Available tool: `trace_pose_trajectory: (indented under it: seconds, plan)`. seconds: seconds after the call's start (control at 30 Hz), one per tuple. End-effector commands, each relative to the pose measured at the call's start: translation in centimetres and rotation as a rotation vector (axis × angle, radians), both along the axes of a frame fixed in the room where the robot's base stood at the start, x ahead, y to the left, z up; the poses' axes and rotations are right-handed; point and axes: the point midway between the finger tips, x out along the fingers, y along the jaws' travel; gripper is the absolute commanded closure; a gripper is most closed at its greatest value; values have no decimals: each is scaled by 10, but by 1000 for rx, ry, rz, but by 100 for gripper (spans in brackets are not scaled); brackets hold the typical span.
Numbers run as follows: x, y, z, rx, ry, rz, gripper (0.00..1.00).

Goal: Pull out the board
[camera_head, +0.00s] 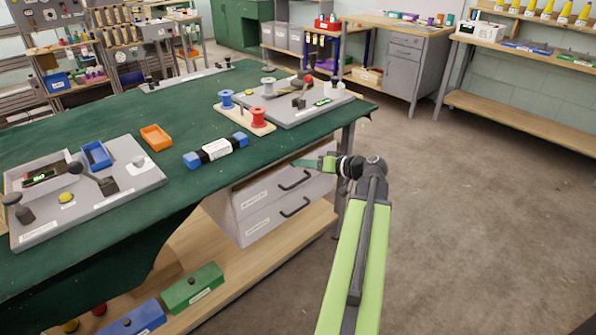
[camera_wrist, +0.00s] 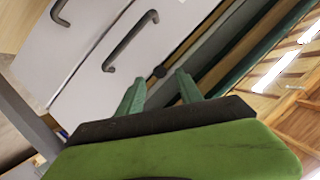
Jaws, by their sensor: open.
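A thin wooden edge, which looks like the board (camera_head: 243,183), shows between the green tabletop and the upper drawer. In the wrist view, a narrow wooden strip (camera_wrist: 197,42) runs beside the drawer front, with a small dark round knob (camera_wrist: 159,72) at its near part. My gripper (camera_head: 305,163) is by the table's right front edge, at the height of the top drawer. In the wrist view, my gripper (camera_wrist: 157,80) has its two green fingers apart, with the knob showing in the gap just beyond the tips. I cannot tell whether they touch it.
Two grey drawers with dark handles (camera_head: 295,181) sit under the green-covered table (camera_head: 190,120). A wooden lower shelf (camera_head: 290,245) holds green and blue boxes. A table leg (camera_head: 342,185) stands close to my arm. The floor to the right (camera_head: 470,220) is clear.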

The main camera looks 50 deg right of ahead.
Motion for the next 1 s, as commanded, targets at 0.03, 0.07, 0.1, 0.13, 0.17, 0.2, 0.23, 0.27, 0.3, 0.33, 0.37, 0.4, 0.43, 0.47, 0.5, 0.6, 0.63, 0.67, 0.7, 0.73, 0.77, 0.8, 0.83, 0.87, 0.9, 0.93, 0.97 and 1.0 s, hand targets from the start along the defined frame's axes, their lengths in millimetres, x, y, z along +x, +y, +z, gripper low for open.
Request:
trace_pose_trajectory:
  seconds: [0.03, 0.07, 0.1, 0.13, 0.17, 0.2, 0.23, 0.27, 0.3, 0.33, 0.37, 0.4, 0.43, 0.47, 0.5, 0.6, 0.63, 0.67, 0.7, 0.73, 0.77, 0.8, 0.83, 0.87, 0.9, 0.93, 0.97, 1.0]
  plan:
    - [9, 1, -5, 0, 0, 1, 57]
    - [12, 1, -7, 0, 0, 0, 57]
    - [17, 2, -8, 0, 0, 1, 57]
    - [20, 3, -8, 0, 0, 1, 57]
    - [22, 3, -9, 0, 0, 1, 57]
    - [24, 3, -9, 0, 0, 0, 57]
    - [25, 3, -9, 0, 0, 0, 57]
    - [25, 3, -9, 0, 1, -1, 57]
    - [26, 4, -9, 0, 0, -1, 57]
    - [26, 4, -9, 0, 0, -1, 57]
    - [26, 4, -9, 0, 0, -1, 57]
    - [26, 4, -8, 0, 0, -1, 57]
    - [26, 4, -8, 0, 0, -1, 57]
    - [26, 4, -8, 0, 0, -1, 57]
    - [26, 4, -8, 0, 0, -1, 57]
    - [26, 4, -8, 0, 0, -1, 70]
    - [25, 3, -8, 0, 0, -1, 74]
    - [25, 3, -8, 0, 0, -1, 78]
    - [25, 3, -8, 0, 0, -1, 84]
    - [25, 3, -8, 0, 0, -1, 87]
    - [25, 3, -8, 0, 0, -1, 91]
    - [25, 3, -8, 0, 0, -1, 97]
    - [25, 3, -8, 0, 0, -1, 100]
    - [25, 3, -8, 1, 0, -2, 100]
    - [25, 3, -8, 1, 0, -2, 100]
    - [25, 3, -8, 1, 0, -2, 100]
    - [25, 3, -8, 1, 0, -2, 100]
    - [25, 3, -8, 1, 0, -2, 100]
